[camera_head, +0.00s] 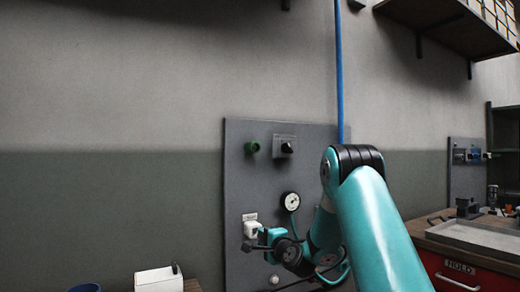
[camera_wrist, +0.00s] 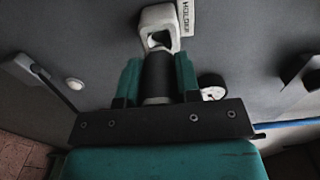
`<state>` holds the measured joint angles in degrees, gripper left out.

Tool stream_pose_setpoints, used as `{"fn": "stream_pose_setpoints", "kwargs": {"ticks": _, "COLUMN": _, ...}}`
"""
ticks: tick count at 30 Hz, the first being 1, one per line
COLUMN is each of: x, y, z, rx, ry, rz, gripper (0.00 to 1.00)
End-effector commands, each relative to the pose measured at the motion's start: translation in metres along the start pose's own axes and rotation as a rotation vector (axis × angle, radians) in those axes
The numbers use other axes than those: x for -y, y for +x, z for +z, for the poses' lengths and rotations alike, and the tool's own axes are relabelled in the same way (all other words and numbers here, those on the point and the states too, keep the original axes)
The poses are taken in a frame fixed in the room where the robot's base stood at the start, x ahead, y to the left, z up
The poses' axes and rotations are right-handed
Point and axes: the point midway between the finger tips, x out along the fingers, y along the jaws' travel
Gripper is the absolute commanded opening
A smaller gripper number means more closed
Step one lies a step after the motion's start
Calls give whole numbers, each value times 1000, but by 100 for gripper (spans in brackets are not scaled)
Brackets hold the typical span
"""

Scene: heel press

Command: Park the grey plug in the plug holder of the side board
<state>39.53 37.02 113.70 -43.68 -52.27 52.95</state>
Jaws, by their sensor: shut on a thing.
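The side board (camera_head: 240,180) is a grey panel on the wall. Its off-white plug holder (camera_head: 250,230) sits at the lower left under a small label; it also shows at the top of the wrist view (camera_wrist: 158,18), beside a label reading HOLDER. My gripper (camera_head: 268,237) is close to the holder's right side. In the wrist view my gripper (camera_wrist: 158,72) is shut on the dark grey plug (camera_wrist: 158,78), which points at the holder's opening. The plug's front end is at the holder's mouth; I cannot tell how far inside it is.
The board also carries a green knob (camera_head: 251,147), a black switch (camera_head: 284,147) and a round gauge (camera_head: 291,201). A blue hose (camera_head: 339,70) hangs from above. A white box (camera_head: 158,280) is at lower left, and a workbench with a tray (camera_head: 470,236) at right.

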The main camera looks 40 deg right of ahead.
Motion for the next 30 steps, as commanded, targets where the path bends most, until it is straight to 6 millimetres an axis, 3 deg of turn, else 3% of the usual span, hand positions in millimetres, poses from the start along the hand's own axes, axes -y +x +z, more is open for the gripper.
{"fn": "stream_pose_setpoints", "kwargs": {"ticks": 30, "x": 1, "y": 15, "z": 0, "rx": 0, "ry": 0, "rz": 0, "gripper": 0}}
